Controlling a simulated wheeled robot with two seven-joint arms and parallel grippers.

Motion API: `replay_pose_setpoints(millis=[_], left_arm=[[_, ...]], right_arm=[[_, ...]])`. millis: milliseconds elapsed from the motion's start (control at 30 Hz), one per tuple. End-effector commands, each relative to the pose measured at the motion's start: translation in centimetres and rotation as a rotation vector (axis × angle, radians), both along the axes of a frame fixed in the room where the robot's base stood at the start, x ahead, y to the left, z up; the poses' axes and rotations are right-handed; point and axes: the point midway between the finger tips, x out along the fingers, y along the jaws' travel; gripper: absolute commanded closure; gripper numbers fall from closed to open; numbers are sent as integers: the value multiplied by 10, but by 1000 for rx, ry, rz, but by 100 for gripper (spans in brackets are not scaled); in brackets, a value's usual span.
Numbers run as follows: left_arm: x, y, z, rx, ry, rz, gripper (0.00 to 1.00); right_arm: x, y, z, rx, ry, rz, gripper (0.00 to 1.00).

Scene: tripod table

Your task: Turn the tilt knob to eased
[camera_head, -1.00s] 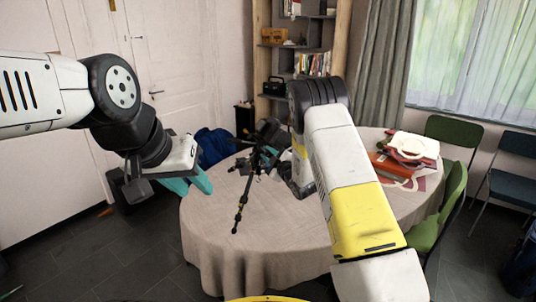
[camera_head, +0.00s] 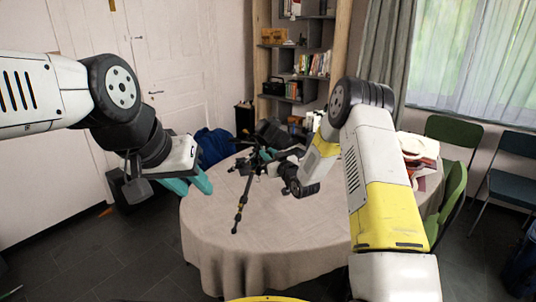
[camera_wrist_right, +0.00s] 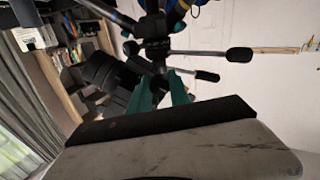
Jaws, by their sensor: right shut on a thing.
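A black tripod (camera_head: 240,205) with yellow marks stands on the round table (camera_head: 290,240). In the right wrist view its head (camera_wrist_right: 152,45) shows close up, with a long black-gripped handle (camera_wrist_right: 238,54) and a shorter one (camera_wrist_right: 207,76) pointing right. My right gripper (camera_head: 270,154) is at the tripod head, its teal fingers (camera_wrist_right: 165,90) shut on a dark part there, which looks like the tilt knob. The fingers hide most of that part, so its setting cannot be read. My left gripper (camera_head: 190,186) is open and empty, left of the tripod at the table's left edge.
Red and white items (camera_head: 418,150) lie on the table's right side. Green chairs (camera_head: 450,195) stand at the right. A shelf (camera_head: 295,60) and a blue bag (camera_head: 212,142) are behind. The table's front is clear.

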Motion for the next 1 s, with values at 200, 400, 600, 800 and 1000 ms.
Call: replay_pose_setpoints(millis=[200, 400, 600, 800, 1000], left_arm=[[0, 0, 0, 0, 0, 0, 64], [0, 0, 0, 0, 0, 0, 64], [0, 0, 0, 0, 0, 0, 64], [0, 0, 0, 0, 0, 0, 64], [0, 0, 0, 0, 0, 0, 64]], right_arm=[[1, -2, 0, 186, 95, -3, 100], [1, -2, 0, 354, 182, -2, 100], [1, -2, 0, 512, 264, -2, 100], [1, -2, 0, 643, 331, -2, 100], [1, -2, -1, 731, 378, -1, 100]])
